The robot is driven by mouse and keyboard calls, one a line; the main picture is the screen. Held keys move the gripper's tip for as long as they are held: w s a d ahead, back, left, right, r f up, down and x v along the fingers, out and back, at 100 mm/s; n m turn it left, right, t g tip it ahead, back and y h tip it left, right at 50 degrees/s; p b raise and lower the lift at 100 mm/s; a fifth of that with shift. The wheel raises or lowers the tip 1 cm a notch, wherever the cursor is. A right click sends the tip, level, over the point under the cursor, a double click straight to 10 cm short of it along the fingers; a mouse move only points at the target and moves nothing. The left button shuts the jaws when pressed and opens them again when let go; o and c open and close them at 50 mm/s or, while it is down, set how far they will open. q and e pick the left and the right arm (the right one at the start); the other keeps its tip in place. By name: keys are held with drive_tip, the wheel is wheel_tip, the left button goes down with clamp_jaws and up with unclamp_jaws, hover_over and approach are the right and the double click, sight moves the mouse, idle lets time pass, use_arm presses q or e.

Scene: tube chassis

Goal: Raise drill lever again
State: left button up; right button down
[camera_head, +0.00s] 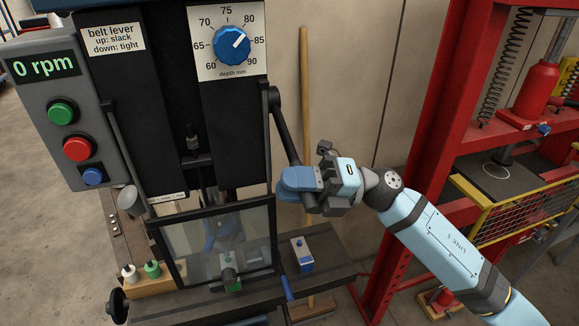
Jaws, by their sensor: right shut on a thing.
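The drill lever (285,130) is a black bar at the right side of the drill press. It slopes down and to the right from its pivot at the side of the black housing. My right gripper (302,188) is shut on the drill lever near its lower end, and its fingers hide part of that end. My right arm reaches in from the lower right. My left gripper is not in view.
The drill's clear guard (220,243) stands in front of the work area. A depth dial (232,45) and a control box reading 0 rpm (42,68) are above. A small blue-and-white block (302,254) sits on the bench below my gripper. A red press frame (433,120) stands right, behind my arm.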

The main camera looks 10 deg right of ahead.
drive_tip(key=r+m+p, duration=0.1)
drive_tip(key=p, duration=0.1)
drive_tip(key=r+m+p, duration=0.1)
drive_tip(key=r+p, duration=0.1)
drive_tip(key=s+r+m+t+p, duration=0.1)
drive_tip(key=p, duration=0.1)
drive_tip(key=shift+d+r, duration=0.1)
drive_tip(key=shift+r, duration=0.3)
drive_tip(key=shift+m, duration=0.3)
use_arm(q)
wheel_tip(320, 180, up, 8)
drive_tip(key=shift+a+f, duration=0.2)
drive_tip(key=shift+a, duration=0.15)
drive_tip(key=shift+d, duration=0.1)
use_arm(e)
drive_tip(key=c, duration=1)
unclamp_jaws()
drive_tip(key=shift+w, duration=0.1)
drive_tip(key=shift+o, duration=0.2)
use_arm(q)
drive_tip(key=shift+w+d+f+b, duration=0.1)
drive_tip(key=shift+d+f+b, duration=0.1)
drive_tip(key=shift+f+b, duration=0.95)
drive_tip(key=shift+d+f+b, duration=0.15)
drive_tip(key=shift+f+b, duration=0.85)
drive_tip(key=shift+b, duration=0.15)
use_arm(e)
drive_tip(key=v, duration=1.3)
drive_tip(key=shift+d, duration=0.45)
